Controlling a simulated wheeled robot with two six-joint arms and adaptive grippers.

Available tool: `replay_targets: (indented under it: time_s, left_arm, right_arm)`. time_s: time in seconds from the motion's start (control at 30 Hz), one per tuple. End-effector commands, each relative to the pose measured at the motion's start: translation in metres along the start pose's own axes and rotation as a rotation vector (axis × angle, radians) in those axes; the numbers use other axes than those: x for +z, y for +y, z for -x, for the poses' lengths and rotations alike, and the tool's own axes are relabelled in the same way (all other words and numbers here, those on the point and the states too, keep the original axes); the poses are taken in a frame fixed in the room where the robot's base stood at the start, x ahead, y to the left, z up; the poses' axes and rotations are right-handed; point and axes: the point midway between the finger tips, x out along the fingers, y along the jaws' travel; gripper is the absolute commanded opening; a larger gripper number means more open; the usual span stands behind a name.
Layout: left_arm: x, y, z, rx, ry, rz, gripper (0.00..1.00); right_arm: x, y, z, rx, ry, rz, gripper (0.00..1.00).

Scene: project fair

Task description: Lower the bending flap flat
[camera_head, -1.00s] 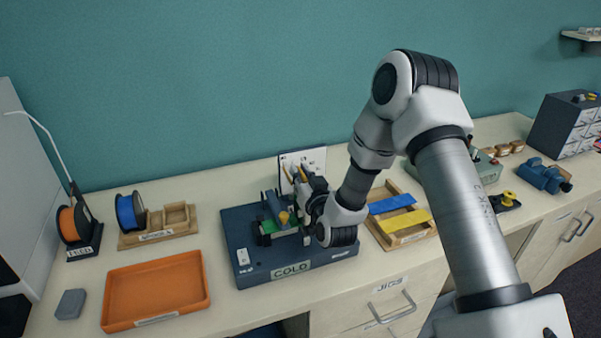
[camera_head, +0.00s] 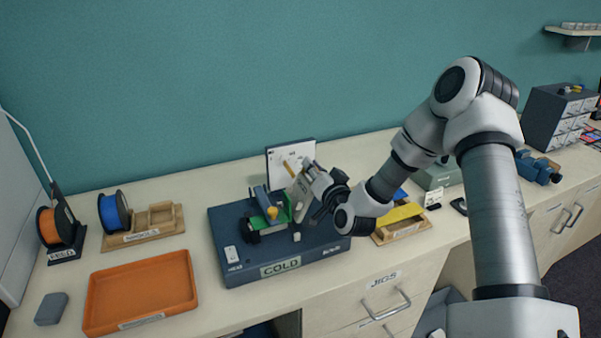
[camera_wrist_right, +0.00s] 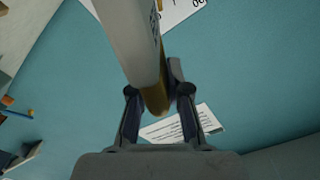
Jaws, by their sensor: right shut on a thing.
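The dark blue bending station (camera_head: 315,256), marked COLD, stands on the bench. A green strip (camera_head: 284,214), a blue block and a yellow knob (camera_head: 272,212) sit on it. The bending flap (camera_head: 297,186) looks like a pale plate, tilted up at the right of the green strip. My right gripper (camera_head: 309,189) is at the flap's right side. In the right wrist view my gripper (camera_wrist_right: 158,92) is shut around a yellow-brown piece (camera_wrist_right: 155,98) at the end of the pale plate (camera_wrist_right: 130,40). The arm and gripper hide part of the flap. My left gripper is not in view.
A white board (camera_head: 280,157) stands close behind the station. An orange tray (camera_head: 140,290) and spool holders lie left. A wooden tray with a yellow strip (camera_head: 398,213) lies right, partly behind my arm. Bare bench lies between tray and station.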

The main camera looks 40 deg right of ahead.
Motion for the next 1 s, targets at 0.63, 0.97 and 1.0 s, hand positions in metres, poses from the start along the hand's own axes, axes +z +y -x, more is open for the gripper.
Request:
replay_targets:
  time_s: [0.63,0.97,1.0]
  left_arm:
    - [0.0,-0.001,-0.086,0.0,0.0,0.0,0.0]
    - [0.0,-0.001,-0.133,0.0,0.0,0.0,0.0]
    - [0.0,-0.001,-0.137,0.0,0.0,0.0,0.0]
  right_arm:
    - [0.024,0.094,-0.001,-0.003,0.005,-0.614,0.0]
    - [0.047,0.126,-0.001,-0.003,0.003,-0.879,0.0]
    - [0.049,0.128,-0.001,-0.002,0.002,-0.902,0.0]
